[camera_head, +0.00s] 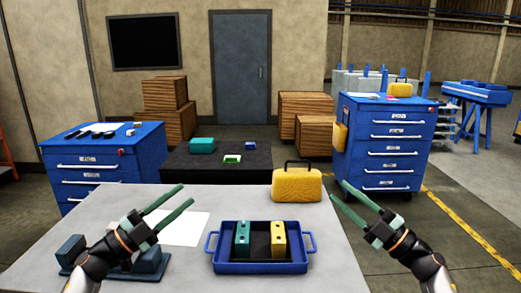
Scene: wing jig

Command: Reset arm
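My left gripper (170,205) is open and empty above the left part of the light grey table (112,198). Its two green fingers stand apart and point up and to the right. My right gripper (342,198) is open and empty near the table's right edge. Its green fingers also stand apart and point up and to the left. Nothing shows between the fingers of either gripper. My two arms come in from the lower left and lower right corners.
A blue tray (262,267) holds a teal block (242,239) and a yellow block (278,240). A yellow case (297,186) stands behind it. A white sheet (188,229) and a dark blue-grey part (150,263) lie at left. Blue cabinets (390,150) stand beyond.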

